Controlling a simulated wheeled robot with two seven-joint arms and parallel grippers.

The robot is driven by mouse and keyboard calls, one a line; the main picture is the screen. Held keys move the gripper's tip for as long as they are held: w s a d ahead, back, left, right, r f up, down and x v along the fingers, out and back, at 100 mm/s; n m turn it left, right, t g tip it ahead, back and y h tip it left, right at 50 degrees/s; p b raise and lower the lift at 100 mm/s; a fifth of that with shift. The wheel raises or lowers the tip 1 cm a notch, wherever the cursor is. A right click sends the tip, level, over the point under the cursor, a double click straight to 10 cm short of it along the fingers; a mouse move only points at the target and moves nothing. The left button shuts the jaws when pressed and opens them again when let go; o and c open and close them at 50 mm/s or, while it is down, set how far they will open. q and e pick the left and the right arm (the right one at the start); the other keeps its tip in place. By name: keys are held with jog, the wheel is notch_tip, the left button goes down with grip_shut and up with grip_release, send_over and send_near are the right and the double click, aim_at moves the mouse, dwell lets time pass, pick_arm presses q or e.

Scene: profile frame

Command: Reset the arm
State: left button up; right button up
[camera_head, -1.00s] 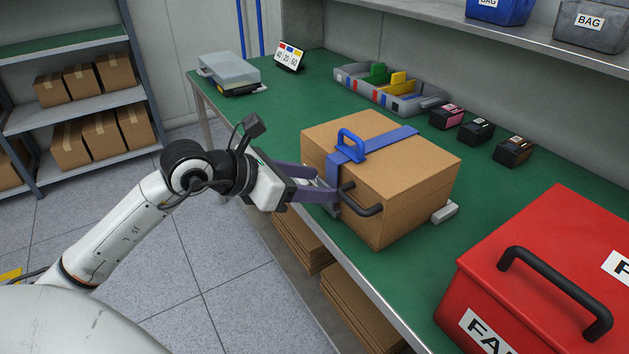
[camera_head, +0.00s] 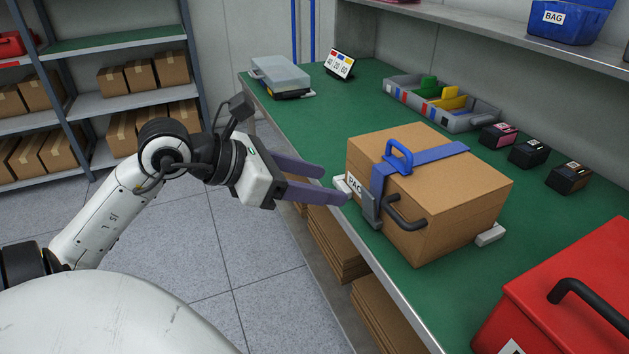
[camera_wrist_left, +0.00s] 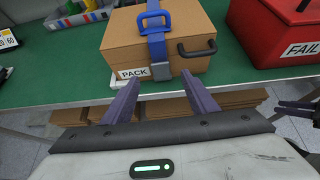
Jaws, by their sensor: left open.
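My left gripper (camera_head: 333,184) is open and empty, pointing right toward the cardboard box, just off the front edge of the table. It also shows in the left wrist view (camera_wrist_left: 160,95), with its two fingers apart and the box beyond them. The cardboard box (camera_head: 460,195) has a blue strap (camera_head: 433,159) with a blue handle, a black side handle (camera_head: 404,214) and a PACK label (camera_wrist_left: 132,73). It stands closed on the green table (camera_head: 330,115). My right gripper is not seen in the head view; dark parts at the right edge of the left wrist view are unclear.
A red box (camera_head: 570,300) with a black handle stands at the near right. A grey divided tray (camera_head: 470,121), several small dark boxes and a clear-lidded container (camera_head: 281,73) stand farther back. Flat cardboard (camera_head: 335,245) lies under the table. Open floor (camera_head: 190,240) is at the left.

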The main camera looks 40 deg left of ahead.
pick_arm(q)
jog(key=shift+s+a+r, duration=0.1)
jog(key=shift+s+r, duration=0.1)
jog(key=shift+s, duration=0.15)
dwell(0.4)
